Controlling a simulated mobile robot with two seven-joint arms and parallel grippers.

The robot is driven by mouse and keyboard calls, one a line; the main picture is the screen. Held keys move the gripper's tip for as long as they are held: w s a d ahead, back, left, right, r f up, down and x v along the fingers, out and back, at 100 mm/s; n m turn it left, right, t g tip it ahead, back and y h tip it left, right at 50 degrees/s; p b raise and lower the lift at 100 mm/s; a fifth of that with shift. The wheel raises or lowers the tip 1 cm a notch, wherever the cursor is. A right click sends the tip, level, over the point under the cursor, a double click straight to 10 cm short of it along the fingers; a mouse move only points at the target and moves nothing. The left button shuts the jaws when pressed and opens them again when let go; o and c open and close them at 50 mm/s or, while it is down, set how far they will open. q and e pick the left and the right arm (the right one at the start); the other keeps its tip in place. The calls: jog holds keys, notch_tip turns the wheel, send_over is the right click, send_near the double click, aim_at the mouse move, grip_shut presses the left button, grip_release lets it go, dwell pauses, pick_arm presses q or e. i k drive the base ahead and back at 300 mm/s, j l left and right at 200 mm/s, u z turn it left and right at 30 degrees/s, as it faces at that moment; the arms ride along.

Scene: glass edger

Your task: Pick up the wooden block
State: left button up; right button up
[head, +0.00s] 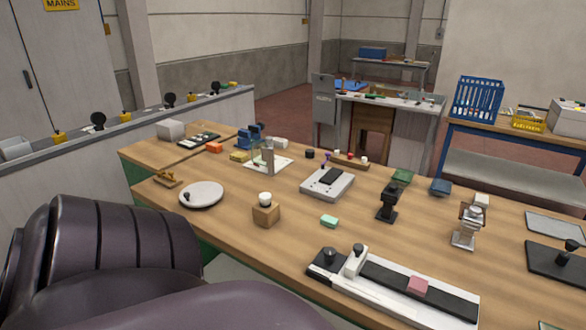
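A wooden block (266,216) stands on the near part of the wooden workbench (300,245), close to its front-left edge. It is a small brown cube with a round white piece (265,198) on its top. Nothing of mine touches it. Neither my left gripper nor my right gripper shows in the head view. A dark ribbed arm part of mine fills the lower left, to the left of and nearer than the block.
A white round plate (203,193) lies left of the block, and a green piece (329,221) lies right. A long black-and-white fixture (385,290) sits at the front. Black (388,203) and silver (466,228) stands rise at the right. Bare wood surrounds the block.

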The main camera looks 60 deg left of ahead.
aim_at(266, 216)
jog(key=u, duration=2.2)
jog(key=i+j, duration=0.1)
jog(key=j, duration=0.2)
jog(key=i+j, duration=0.1)
jog(key=j, duration=0.25)
jog(key=i+j, duration=0.1)
jog(key=j, duration=0.2)
jog(key=z, duration=0.05)
